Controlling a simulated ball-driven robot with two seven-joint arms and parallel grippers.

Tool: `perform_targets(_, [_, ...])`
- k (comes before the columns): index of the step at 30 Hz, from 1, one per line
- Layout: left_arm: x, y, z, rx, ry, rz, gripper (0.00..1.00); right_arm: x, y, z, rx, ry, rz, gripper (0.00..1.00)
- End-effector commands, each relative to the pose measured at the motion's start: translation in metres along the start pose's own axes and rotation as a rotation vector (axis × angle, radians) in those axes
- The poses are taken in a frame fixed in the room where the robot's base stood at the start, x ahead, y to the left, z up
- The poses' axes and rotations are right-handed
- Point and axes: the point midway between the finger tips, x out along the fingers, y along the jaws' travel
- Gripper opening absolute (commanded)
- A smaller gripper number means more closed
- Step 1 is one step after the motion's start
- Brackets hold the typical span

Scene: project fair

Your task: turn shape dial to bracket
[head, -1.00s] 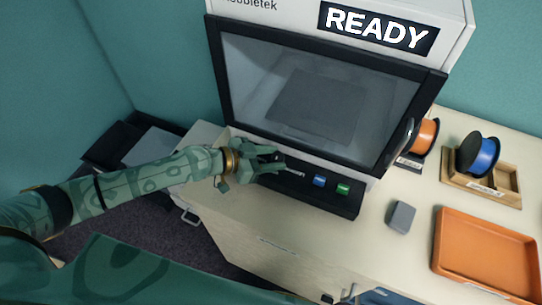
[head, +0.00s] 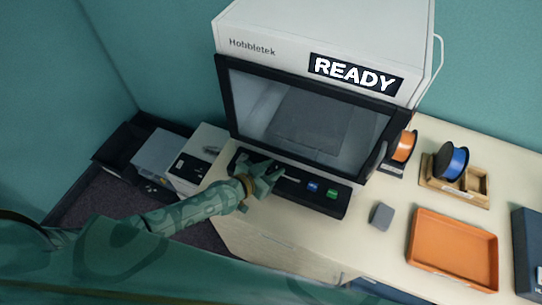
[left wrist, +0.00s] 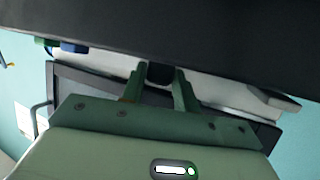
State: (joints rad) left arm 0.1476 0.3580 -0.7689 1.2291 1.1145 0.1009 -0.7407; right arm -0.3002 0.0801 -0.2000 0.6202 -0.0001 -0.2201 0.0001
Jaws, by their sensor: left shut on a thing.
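The printer (head: 318,40) has a black control panel (head: 325,205) along its lower front, and its display reads READY. My left gripper (head: 270,173) is at the left part of this panel. In the left wrist view its two fingers (left wrist: 160,80) are shut on a small black knob, the shape dial (left wrist: 160,71). In the head view the gripper hides the dial, and I cannot tell which setting it points to. A blue button (head: 313,187) and a green button (head: 332,194) are to the right on the panel. My right gripper is out of view.
A grey block (head: 381,216) and an empty orange tray (head: 412,258) lie on the table right of the printer. Orange (head: 404,147) and blue (head: 452,162) spools stand behind them. A dark blue box (head: 527,250) is at the right edge. Another device (head: 190,172) is left of the printer.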

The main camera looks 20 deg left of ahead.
Motion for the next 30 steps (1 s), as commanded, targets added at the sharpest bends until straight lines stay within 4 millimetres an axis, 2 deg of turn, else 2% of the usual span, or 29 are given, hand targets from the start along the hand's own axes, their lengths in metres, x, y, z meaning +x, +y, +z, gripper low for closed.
perform_targets(1, [-0.003, 0.004, -0.009, -0.022, -0.001, -0.035, 0.08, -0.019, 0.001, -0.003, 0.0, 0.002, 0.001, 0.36])
perform_targets(9, [0.0, 0.007, -0.004, -0.096, 0.001, -0.219, 0.08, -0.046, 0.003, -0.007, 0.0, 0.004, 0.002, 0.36])
perform_targets(18, [0.002, 0.008, -0.002, -0.142, 0.002, -0.337, 0.08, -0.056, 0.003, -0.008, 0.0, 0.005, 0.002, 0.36])
perform_targets(30, [0.003, 0.008, -0.001, -0.153, 0.004, -0.369, 0.08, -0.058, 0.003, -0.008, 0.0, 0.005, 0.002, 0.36])
